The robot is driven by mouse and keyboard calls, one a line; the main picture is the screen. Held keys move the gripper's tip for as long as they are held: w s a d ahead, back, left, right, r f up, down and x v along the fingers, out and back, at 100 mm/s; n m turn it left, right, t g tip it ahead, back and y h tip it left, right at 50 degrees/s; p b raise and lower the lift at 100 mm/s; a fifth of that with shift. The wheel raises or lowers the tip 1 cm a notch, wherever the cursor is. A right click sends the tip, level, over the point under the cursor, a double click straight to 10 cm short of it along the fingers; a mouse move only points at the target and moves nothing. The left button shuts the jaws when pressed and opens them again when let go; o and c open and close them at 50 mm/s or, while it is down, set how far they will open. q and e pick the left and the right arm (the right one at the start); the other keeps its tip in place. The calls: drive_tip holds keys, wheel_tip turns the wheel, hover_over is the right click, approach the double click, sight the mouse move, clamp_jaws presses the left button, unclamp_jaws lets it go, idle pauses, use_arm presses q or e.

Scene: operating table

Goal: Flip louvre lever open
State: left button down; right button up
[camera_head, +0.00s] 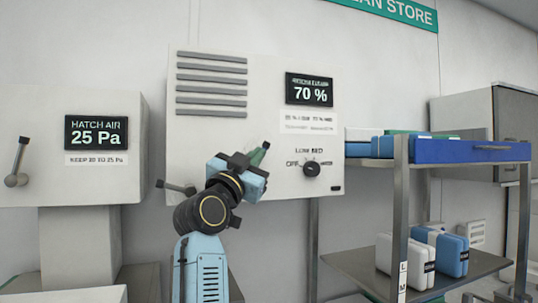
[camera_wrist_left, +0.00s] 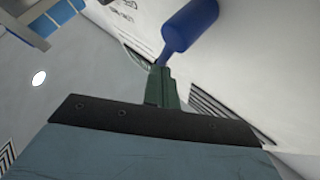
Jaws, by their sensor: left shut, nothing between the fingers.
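The louvre panel (camera_head: 262,75) is a pale wall box with grey louvre slats (camera_head: 211,84) at its upper left and a 70 % display. A dark lever (camera_head: 175,187) sticks out to the left at its lower left; my arm partly covers its right end. My left gripper (camera_head: 260,154) is shut and empty, in front of the panel's lower middle, right of and above the lever, with green fingertips pointing up and right. In the left wrist view, the shut fingers (camera_wrist_left: 162,88) lie close below a blue cylinder (camera_wrist_left: 189,25); contact cannot be told. My right gripper is not in view.
A dark knob (camera_head: 311,169) sits low on the panel's right. A second box (camera_head: 60,150) with its own lever (camera_head: 17,165) and a 25 Pa display stands left. A rack with a blue tray (camera_head: 470,151) and white and blue packs (camera_head: 440,250) stands right.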

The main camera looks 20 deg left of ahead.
use_arm(q)
drive_tip(key=shift+w+f+m+g+p, duration=0.15)
drive_tip(key=shift+w+m+g+p, duration=0.05)
drive_tip(key=shift+m+g+p, duration=0.25)
drive_tip(key=shift+f+h, duration=0.1)
drive_tip(key=shift+h, duration=0.2)
